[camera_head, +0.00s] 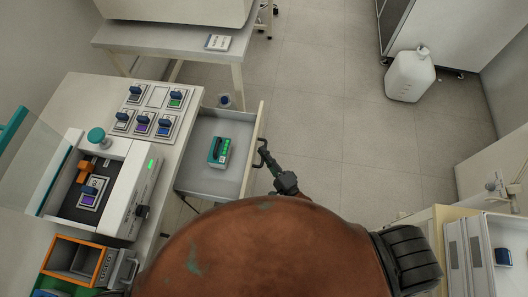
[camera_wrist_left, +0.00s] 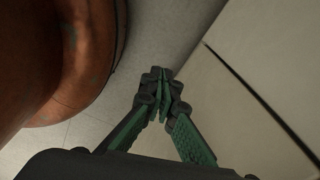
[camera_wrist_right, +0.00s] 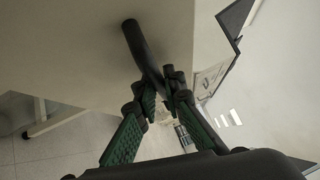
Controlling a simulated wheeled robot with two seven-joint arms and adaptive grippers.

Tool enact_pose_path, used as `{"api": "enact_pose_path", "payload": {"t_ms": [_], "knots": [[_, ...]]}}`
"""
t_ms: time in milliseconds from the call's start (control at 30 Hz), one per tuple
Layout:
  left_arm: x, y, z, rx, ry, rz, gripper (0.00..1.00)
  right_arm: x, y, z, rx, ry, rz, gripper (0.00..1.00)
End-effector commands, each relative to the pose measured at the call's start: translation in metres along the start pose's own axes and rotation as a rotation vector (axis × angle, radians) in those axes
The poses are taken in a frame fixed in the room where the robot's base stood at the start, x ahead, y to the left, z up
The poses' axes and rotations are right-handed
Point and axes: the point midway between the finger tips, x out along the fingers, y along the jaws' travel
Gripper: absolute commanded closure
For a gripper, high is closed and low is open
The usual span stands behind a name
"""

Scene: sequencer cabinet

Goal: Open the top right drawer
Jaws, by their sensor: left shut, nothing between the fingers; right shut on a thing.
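The drawer (camera_head: 254,142) is pulled well out from the right side of the white bench in the head view. A green and grey box (camera_head: 219,151) lies inside it. The black drawer handle (camera_head: 261,150) is on its outer front. My right gripper (camera_head: 267,164) is shut on this handle. In the right wrist view, the handle bar (camera_wrist_right: 137,42) runs between the fingertips of my right gripper (camera_wrist_right: 160,84). My left gripper (camera_wrist_left: 160,78) is shut and empty beside my brown body in the left wrist view. I cannot make it out in the head view.
The bench top (camera_head: 197,97) bears several small modules and a white machine (camera_head: 115,185) with a raised clear lid. An orange bin (camera_head: 75,258) is at lower left. A white jug (camera_head: 410,75) stands at upper right. The floor (camera_head: 325,110) right of the drawer is clear.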

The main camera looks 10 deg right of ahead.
Motion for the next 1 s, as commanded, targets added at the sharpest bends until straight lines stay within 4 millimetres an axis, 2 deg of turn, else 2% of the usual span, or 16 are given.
{"api": "enact_pose_path", "payload": {"t_ms": [333,367,600,867,1000], "knots": [[0.0,0.001,0.006,-0.002,-0.008,0.001,1.0,-0.001,0.002,0.0,0.0,-0.001,0.005,1.0],[0.0,0.001,0.006,-0.002,-0.008,0.001,1.0,-0.001,0.002,0.0,0.0,-0.001,0.004,0.89],[0.0,0.001,0.006,-0.001,-0.008,0.001,1.0,-0.001,0.001,0.0,-0.001,0.0,0.002,0.73],[0.0,-0.001,0.003,-0.001,-0.003,-0.001,1.0,-0.001,0.0,-0.001,-0.001,0.0,0.001,0.73],[0.0,-0.001,0.003,-0.001,-0.003,-0.001,1.0,-0.012,0.001,-0.001,-0.002,-0.001,0.004,0.73]]}}
